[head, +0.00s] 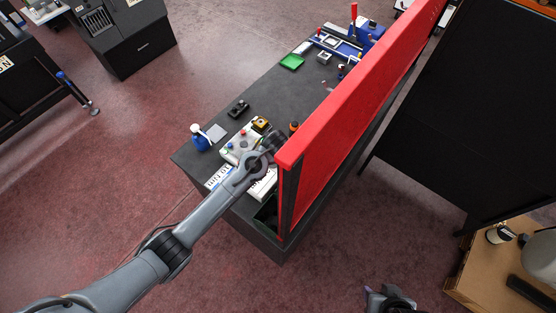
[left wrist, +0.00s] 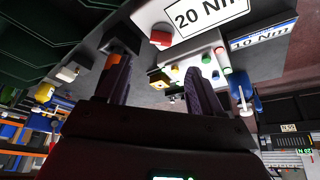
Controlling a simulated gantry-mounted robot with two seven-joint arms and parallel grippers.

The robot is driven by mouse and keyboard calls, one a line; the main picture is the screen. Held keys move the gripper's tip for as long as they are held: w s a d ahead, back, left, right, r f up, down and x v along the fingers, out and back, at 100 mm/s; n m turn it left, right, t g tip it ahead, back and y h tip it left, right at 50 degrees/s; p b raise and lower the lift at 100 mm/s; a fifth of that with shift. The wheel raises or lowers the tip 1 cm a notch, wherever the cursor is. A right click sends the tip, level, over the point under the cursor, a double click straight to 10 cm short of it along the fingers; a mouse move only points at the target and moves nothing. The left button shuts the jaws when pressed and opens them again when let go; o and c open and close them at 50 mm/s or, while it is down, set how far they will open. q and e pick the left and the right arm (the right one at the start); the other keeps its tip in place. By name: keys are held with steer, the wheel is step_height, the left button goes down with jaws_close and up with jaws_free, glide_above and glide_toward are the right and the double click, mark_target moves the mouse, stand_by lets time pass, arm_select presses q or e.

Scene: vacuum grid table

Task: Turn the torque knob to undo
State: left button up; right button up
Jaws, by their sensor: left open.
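A white control box (head: 238,148) with coloured knobs and buttons stands at the near end of the dark table. In the left wrist view a box labelled "20 Nm" (left wrist: 205,14) has a red knob (left wrist: 160,39), and a "10 Nm" label (left wrist: 262,36) shows beside it. I cannot tell which knob is the torque knob. My left gripper (head: 272,142) is over the boxes, partly hiding them; in its wrist view its fingers (left wrist: 156,78) are apart. A yellow block with a black top (left wrist: 158,80) shows between them, apparently beyond. My right gripper (head: 385,297) seems cut off at the bottom edge.
A tall red panel (head: 350,115) runs along the table's right side, close to my left gripper.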

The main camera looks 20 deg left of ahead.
arm_select(q)
steer(key=x, duration=0.9)
steer(key=shift+a+f, duration=0.15)
steer(key=shift+f, duration=0.25)
steer(key=shift+c, duration=0.5)
steer(key=c, duration=1)
